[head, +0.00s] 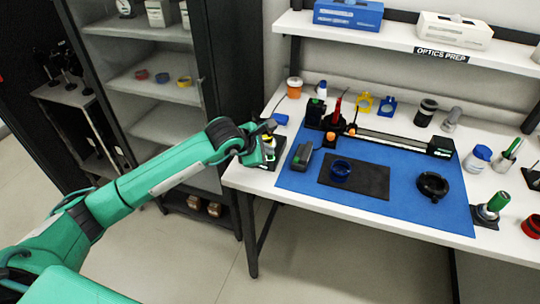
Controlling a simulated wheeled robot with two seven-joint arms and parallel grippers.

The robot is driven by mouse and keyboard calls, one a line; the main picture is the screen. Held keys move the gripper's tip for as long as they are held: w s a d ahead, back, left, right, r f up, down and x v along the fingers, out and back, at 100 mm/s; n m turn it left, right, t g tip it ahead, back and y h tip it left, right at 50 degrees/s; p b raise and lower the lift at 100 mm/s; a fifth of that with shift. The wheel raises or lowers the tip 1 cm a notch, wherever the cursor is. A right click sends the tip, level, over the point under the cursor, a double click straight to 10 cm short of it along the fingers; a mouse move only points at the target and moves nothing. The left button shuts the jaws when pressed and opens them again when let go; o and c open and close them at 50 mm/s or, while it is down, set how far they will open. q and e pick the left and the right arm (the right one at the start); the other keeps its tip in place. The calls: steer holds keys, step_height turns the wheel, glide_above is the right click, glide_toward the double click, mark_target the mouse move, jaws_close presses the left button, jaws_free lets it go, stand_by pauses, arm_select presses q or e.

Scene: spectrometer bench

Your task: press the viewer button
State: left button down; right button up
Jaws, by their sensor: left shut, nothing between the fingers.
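My left gripper (268,126) is at the left end of the white bench, its fingers shut with nothing between them. It is over or beside a small dark device (271,163) there, which my wrist partly covers. I cannot tell whether the fingers touch it. No viewer button can be made out clearly. My right gripper is not in view.
Bottles and mounts line the bench's back and right. A shelf (390,37) hangs above; a cabinet (150,75) stands left.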

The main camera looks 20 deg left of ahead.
arm_select(q)
steer(key=shift+f+b, duration=0.3)
steer(key=shift+r, duration=0.1)
stand_by(0.3)
steer(key=shift+r, duration=0.65)
step_height(320, 180, up, 6)
steer(key=shift+p, duration=1.25)
